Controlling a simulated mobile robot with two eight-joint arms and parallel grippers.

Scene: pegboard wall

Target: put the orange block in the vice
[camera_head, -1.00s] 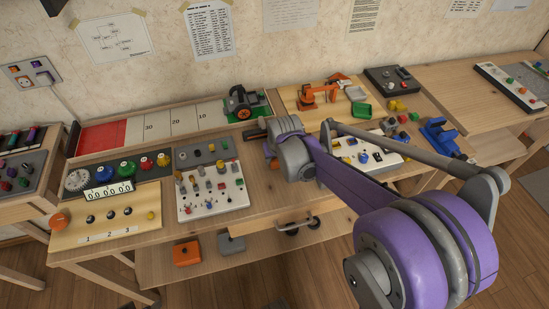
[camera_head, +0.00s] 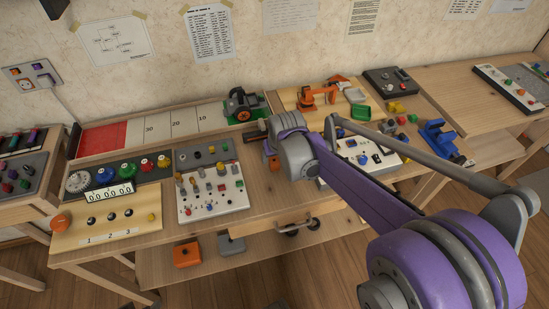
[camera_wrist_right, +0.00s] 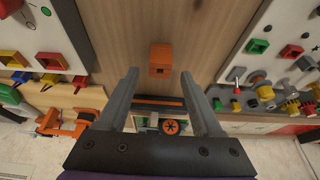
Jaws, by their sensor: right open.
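The small orange block (camera_wrist_right: 160,61) lies on the bare wooden bench top, ahead of my right gripper's fingertips in the right wrist view. In the head view, the block (camera_head: 274,163) shows just below my right wrist, partly hidden by it. My right gripper (camera_wrist_right: 159,77) is open and empty, its two grey fingers apart with the block beyond their tips. In the head view this gripper (camera_head: 257,131) is small and partly covered by its wrist. A blue device that looks like the vice (camera_head: 439,135) stands at the bench's right end. My left gripper is not in view.
A grey-white panel of pegs and knobs (camera_head: 213,205) lies left of the block, and a white panel (camera_head: 368,152) lies to its right, partly behind my arm. A dark wheeled model (camera_head: 242,104) stands at the back. Bare wood surrounds the block.

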